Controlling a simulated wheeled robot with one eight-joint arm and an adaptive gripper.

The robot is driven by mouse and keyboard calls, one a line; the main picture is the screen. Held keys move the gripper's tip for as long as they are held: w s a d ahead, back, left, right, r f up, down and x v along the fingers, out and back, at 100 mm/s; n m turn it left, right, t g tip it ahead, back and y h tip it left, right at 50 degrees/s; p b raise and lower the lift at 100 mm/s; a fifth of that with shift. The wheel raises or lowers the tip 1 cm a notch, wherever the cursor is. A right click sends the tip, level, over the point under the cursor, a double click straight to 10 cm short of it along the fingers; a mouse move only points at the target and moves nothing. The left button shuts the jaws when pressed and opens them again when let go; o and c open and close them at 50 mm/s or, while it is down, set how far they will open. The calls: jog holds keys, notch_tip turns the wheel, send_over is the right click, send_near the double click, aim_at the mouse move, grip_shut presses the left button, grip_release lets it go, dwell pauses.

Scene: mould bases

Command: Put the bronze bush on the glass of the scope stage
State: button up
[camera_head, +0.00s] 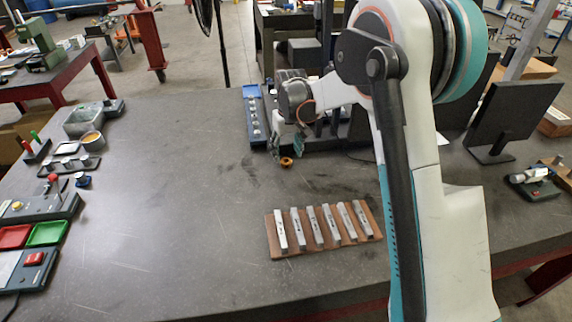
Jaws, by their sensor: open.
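A small orange-brown ring, which looks like the bronze bush (286,162), lies on the grey bench top near its far edge. My gripper (285,150) hangs just above it, fingers pointing down and open. The picture is too small to tell whether the fingers reach around the bush. Dark equipment (345,131) stands just right of and behind my gripper, partly hidden by my arm; it may be the scope. I cannot make out its stage glass.
A blue-edged tray with small parts (254,118) stands left of my gripper. A brown board with several metal bars (273,236) lies nearer. A dark upright panel (513,112) stands at right. Red and green trays (46,233) sit at left. The middle-left bench is clear.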

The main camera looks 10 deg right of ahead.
aim_at(286, 158)
jog(key=f, duration=0.3)
jog(key=f+b, duration=0.1)
jog(key=shift+w+f, duration=0.2)
jog(key=shift+w, duration=0.05)
jog(key=shift+r, duration=0.1)
grip_shut()
